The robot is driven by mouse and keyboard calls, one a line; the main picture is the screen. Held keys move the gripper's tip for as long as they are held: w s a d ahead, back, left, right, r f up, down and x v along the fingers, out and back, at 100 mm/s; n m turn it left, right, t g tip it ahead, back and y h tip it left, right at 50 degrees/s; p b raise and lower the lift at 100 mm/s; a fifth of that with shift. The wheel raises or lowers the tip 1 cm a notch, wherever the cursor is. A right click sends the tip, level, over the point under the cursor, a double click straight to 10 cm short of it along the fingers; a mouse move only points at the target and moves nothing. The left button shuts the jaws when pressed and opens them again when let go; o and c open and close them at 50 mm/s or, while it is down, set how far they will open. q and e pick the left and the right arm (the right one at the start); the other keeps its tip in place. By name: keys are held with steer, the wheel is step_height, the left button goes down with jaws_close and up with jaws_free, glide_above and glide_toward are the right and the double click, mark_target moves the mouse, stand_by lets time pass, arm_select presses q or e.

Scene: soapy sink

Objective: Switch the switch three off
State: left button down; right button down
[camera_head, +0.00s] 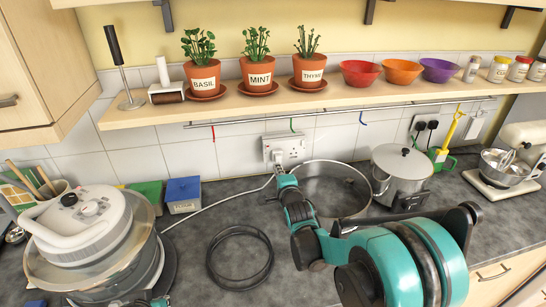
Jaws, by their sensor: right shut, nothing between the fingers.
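A white wall switch and socket plate (292,147) is on the tiled wall below the shelf, with a white plug and cable at its left side. My right arm reaches up from the lower right, and my right gripper (279,172) is shut and empty just below this plate. I cannot tell whether it touches the plate. A second wall plate (420,122) with two black plugs is further right, and a small white wall plate (477,124) is beyond it. No number labels are readable, and I cannot tell which one is switch three or its position.
A shelf (330,98) with potted herbs, bowls and jars overhangs the wall plates, with a rail (350,112) and hooks below it. A large cooker (92,240) is at left.

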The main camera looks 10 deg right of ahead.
mark_target(268, 146)
steer(key=w, duration=0.4)
steer(key=w+f+b, duration=0.1)
steer(key=w, duration=0.3)
steer(key=w+b, duration=0.1)
steer(key=w, duration=0.3)
steer(key=shift+w+f, duration=0.3)
steer(key=shift+w, duration=0.45)
steer(key=shift+r, duration=0.1)
steer(key=shift+w+r, duration=0.3)
steer(key=shift+w, duration=0.15)
steer(key=shift+f, duration=0.1)
